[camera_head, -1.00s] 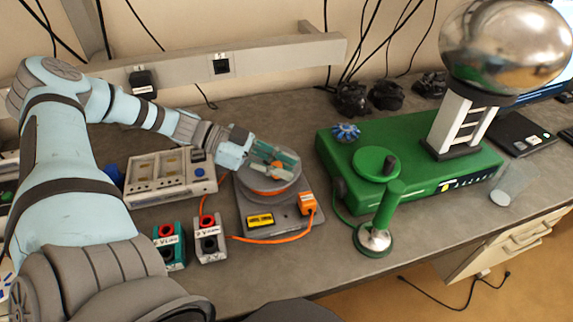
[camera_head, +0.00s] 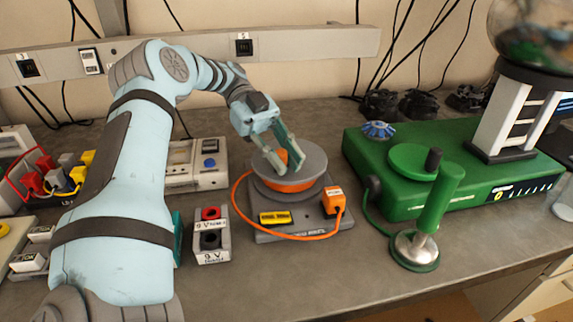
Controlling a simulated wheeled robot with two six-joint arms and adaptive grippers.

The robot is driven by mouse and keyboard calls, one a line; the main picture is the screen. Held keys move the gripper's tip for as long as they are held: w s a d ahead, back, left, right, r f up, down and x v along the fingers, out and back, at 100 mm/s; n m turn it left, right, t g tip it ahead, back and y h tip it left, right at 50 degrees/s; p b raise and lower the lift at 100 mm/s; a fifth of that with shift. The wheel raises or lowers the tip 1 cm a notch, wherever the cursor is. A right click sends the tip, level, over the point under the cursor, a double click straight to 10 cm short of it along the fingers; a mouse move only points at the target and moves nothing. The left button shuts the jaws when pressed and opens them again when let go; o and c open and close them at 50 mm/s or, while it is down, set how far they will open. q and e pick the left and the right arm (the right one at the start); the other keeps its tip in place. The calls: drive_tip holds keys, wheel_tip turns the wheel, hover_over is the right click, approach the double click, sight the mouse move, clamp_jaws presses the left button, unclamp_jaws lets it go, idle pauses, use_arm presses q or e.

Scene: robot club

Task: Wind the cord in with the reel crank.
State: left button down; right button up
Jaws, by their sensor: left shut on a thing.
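The cord reel has a grey round top (camera_head: 312,160) and stands on a grey base (camera_head: 262,236) near the middle of the bench. Orange cord is wound under its top. A loose length of orange cord (camera_head: 234,200) bows out to the left and along the front, up to an orange plug (camera_head: 334,200) at the base's right front corner. My left gripper (camera_head: 284,160) is over the reel's left part, shut on the orange crank knob (camera_head: 282,155), which is partly hidden by the fingers. My right gripper is not in view.
A green machine (camera_head: 400,195) with a metal dome stands to the right, with a green-handled wand (camera_head: 435,215) in front. A battery block (camera_head: 211,240) stands left of the reel. A beige meter box (camera_head: 195,165) is behind it. The bench front is clear.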

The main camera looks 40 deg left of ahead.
use_arm(q)
drive_tip(key=shift+w+a, duration=0.1)
drive_tip(key=shift+a, duration=0.05)
idle(0.3)
drive_tip(key=c, duration=1.6)
unclamp_jaws()
drive_tip(key=shift+c, duration=0.2)
drive_tip(key=shift+o, duration=1.1)
drive_tip(key=shift+w+a+f, duration=0.1)
drive_tip(key=shift+w+f, duration=0.1)
drive_tip(key=shift+w, duration=0.2)
drive_tip(key=shift+s, duration=0.15)
